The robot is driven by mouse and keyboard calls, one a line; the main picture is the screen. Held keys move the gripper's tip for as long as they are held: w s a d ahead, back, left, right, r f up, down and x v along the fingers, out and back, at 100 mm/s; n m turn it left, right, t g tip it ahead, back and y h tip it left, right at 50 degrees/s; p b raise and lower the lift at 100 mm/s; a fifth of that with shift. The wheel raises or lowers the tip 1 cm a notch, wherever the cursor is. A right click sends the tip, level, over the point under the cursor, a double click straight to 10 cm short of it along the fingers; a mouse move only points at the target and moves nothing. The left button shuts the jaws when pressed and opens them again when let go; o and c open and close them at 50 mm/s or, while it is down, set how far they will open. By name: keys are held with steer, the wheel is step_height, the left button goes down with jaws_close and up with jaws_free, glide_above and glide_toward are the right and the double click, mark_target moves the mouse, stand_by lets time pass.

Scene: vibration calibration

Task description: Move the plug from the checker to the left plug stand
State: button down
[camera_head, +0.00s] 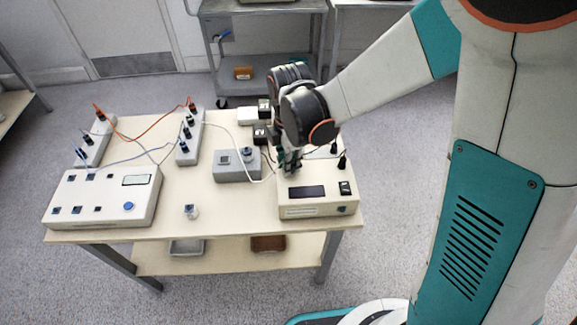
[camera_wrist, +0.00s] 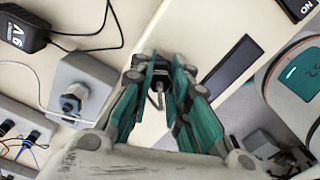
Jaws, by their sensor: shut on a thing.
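The checker (camera_head: 300,210) is the cream box with a dark display at the right front of the table. Its face and display also show in the wrist view (camera_wrist: 232,75). My gripper (camera_head: 288,165) is above the checker's left rear part. In the wrist view its teal fingers (camera_wrist: 160,98) are closed around a small, partly hidden metallic plug (camera_wrist: 159,88). I cannot tell whether the plug touches the checker. A grey block (camera_head: 237,170) with two raised fittings, likely the plug stands, is left of the checker. Its connector-topped part shows in the wrist view (camera_wrist: 75,75).
A large cream box (camera_head: 105,205) and two socket strips with orange and blue wires, one at mid-table (camera_head: 190,135), are on the left. A black adapter (camera_wrist: 22,28) and cables lie behind the grey block.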

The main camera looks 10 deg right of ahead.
steer(key=shift+r+p, duration=0.55)
steer(key=shift+r, duration=0.35)
stand_by(1.2)
steer(key=shift+r+p, duration=1.2)
steer(key=shift+r, duration=0.45)
steer(key=shift+w+a, duration=0.1)
